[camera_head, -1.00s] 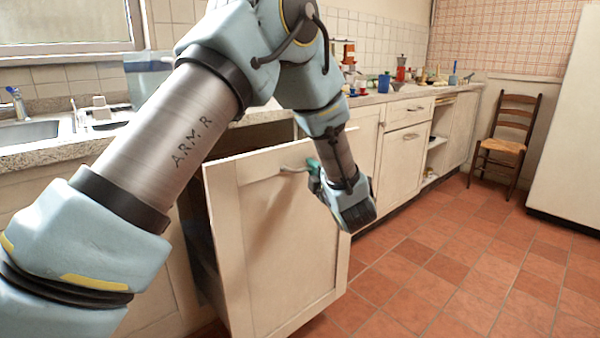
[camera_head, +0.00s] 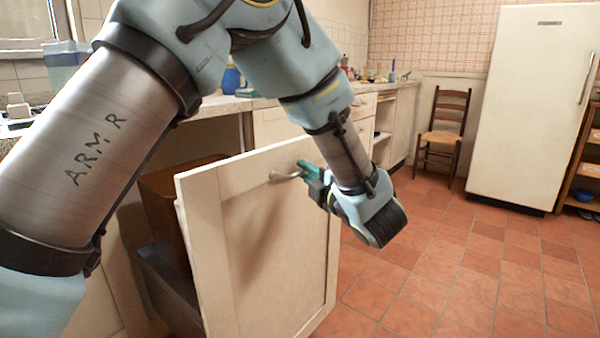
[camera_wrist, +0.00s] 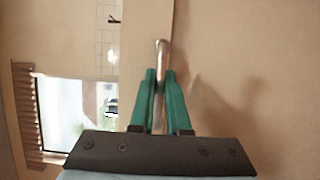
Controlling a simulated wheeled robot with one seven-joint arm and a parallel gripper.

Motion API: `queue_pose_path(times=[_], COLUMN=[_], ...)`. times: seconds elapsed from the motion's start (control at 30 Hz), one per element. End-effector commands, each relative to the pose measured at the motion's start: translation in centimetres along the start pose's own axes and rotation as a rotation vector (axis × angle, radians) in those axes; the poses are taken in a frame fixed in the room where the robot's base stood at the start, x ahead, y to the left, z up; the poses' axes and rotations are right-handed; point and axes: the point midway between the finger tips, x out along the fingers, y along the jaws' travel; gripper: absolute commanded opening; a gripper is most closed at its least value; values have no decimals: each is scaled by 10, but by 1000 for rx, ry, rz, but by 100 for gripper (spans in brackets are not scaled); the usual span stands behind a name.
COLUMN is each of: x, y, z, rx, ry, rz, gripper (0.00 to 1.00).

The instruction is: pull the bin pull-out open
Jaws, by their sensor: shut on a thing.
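The bin pull-out's cream front panel (camera_head: 265,250) stands well out from the cabinet run in the head view. Behind it a brown bin (camera_head: 180,205) shows above a dark drawer side (camera_head: 165,285). My gripper (camera_head: 303,170) is at the metal handle (camera_head: 286,176) near the panel's top edge. In the wrist view my green fingers (camera_wrist: 160,98) are shut around the handle bar (camera_wrist: 161,60), one on each side. The rest of the bin's inside is hidden by the panel and my arm.
Counter cabinets (camera_head: 275,128) run back to the right with objects on top. A wooden chair (camera_head: 442,132) and a white fridge (camera_head: 528,105) stand at the back. The red tiled floor (camera_head: 440,265) right of the panel is clear.

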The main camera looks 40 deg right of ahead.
Motion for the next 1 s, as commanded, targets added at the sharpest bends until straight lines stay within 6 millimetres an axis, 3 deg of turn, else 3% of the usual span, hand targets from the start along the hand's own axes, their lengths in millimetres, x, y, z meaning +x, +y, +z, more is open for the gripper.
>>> queue_pose_path(times=[0.27, 0.3, 0.53, 0.83, 1.0], x=[0, 0, 0, -3, -25], y=[-1, -1, 0, 0, 0], z=[0, 0, 0, 0, 1], rx=[1, 1, 1, 0, 1], ry=[1, 1, 0, -1, -4], rz=[-2, -2, -1, -1, -1], gripper=[0, 19, 43, 43, 43])
